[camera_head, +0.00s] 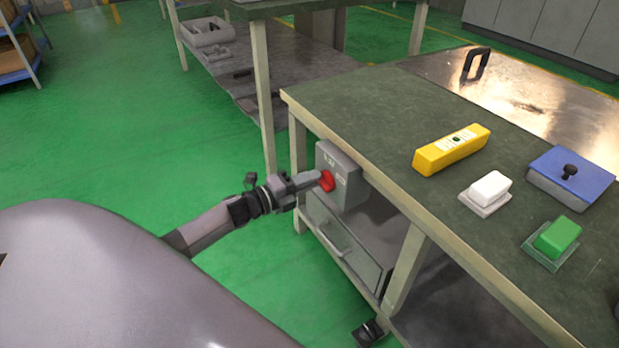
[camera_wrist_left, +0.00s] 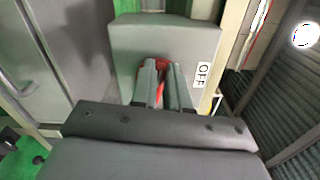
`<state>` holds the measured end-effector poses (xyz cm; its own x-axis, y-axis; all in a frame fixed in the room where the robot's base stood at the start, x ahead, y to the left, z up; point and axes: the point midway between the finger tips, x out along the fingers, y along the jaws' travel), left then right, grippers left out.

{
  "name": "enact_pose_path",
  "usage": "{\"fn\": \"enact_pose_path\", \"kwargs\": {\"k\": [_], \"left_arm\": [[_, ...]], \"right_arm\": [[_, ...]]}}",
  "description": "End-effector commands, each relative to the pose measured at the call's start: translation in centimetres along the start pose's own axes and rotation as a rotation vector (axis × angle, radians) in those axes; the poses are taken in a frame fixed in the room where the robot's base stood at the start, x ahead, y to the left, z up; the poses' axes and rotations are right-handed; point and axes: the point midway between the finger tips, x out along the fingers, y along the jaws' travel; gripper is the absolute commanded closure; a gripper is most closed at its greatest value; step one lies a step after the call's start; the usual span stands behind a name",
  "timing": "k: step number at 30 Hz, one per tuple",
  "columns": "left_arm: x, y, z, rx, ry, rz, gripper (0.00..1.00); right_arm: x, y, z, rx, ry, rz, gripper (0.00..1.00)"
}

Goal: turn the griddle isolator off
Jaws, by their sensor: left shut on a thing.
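The griddle isolator is a grey box (camera_head: 351,187) mounted at the left end of the workbench, below its top. It has a red knob (camera_head: 327,181) on its face. My left gripper (camera_head: 321,180) is at the box face and is shut on the red knob. In the left wrist view the two fingers (camera_wrist_left: 164,85) have the red knob (camera_wrist_left: 163,64) between them, mostly hidden. A white label reading OFF (camera_wrist_left: 203,75) shows beside the fingers on the box (camera_wrist_left: 150,32). The lettering in the head view is too small to read.
The workbench top (camera_head: 400,110) carries a yellow box (camera_head: 451,150), a white block (camera_head: 489,189), a green block (camera_head: 558,237), a blue box with a black knob (camera_head: 572,180) and a metal plate with a black handle (camera_head: 530,85). A drawer (camera_head: 340,245) sits below the isolator. Green floor is open at left.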

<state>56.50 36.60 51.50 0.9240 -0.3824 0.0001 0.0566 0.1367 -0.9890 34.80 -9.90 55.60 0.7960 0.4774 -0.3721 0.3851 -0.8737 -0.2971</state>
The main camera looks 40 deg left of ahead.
Motion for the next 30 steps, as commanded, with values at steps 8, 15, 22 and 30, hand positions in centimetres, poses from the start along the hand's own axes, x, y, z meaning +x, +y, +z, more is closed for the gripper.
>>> {"fn": "enact_pose_path", "kwargs": {"k": [8, 15, 22, 30], "left_arm": [[-0.06, 0.32, -0.04, -0.124, 0.001, 0.002, 1.0], [-0.06, 0.42, -0.05, -0.163, 0.001, 0.001, 1.0], [-0.07, 0.44, -0.07, -0.168, 0.001, 0.001, 1.0], [-0.06, 0.43, -0.07, -0.167, 0.001, 0.001, 0.6]], "right_arm": [[-0.12, 0.2, -0.2, -0.014, 0.0, 0.01, 0.42], [-0.15, 0.2, -0.26, -0.016, 0.001, 0.012, 0.42], [-0.15, 0.18, -0.28, -0.016, 0.002, 0.011, 0.42], [-0.16, 0.13, -0.31, -0.016, 0.003, 0.01, 0.42]]}}
